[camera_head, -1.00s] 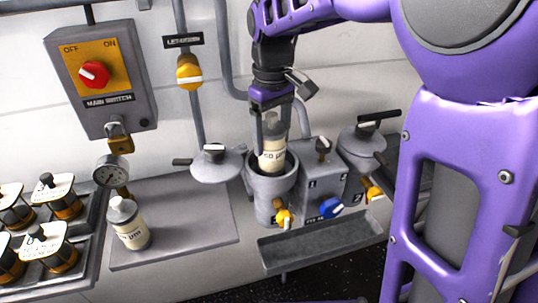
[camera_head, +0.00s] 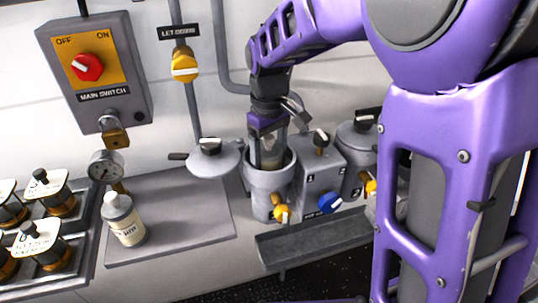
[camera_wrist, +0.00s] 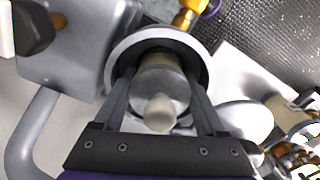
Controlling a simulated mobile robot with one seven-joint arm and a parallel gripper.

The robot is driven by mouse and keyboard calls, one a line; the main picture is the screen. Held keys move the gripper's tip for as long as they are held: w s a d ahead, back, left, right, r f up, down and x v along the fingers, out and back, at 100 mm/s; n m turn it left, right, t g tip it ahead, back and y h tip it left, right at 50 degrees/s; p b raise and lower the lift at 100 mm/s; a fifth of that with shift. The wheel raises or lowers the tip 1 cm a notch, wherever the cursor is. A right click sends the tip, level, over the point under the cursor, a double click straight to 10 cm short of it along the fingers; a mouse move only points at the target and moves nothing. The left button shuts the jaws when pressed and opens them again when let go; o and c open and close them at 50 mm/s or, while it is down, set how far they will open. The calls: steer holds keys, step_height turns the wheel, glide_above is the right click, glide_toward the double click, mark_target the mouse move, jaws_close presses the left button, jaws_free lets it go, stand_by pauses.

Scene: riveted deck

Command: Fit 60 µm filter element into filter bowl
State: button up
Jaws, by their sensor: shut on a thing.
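My gripper (camera_head: 268,155) is shut on a pale filter element (camera_head: 273,160), gripping it from above. The element stands roughly upright, mostly down inside the grey open-topped filter bowl (camera_head: 264,186). Its label read 60 µm or similar a second ago and is hidden now. In the wrist view the element's rounded top and knob (camera_wrist: 160,110) sit between my fingers (camera_wrist: 158,72), within the bowl's ring rim (camera_wrist: 158,34). Whether the element touches the bowl's bottom cannot be seen.
A grey lid (camera_head: 213,160) is swung out left of the bowl. A numbered grey block with a blue knob (camera_head: 330,203) and another lidded bowl (camera_head: 357,145) stand right. A trough (camera_head: 320,240) lies in front. A gauge (camera_head: 106,167) and capped jars (camera_head: 45,190) are left.

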steer(key=shift+f, duration=0.3)
steer(key=o, duration=1.2)
steer(key=shift+s+f, duration=0.1)
steer(key=shift+o, duration=0.2)
step_height(320, 180, up, 14)
steer(key=p, duration=0.2)
steer(key=shift+f+p, duration=0.25)
steer(key=shift+p, duration=0.1)
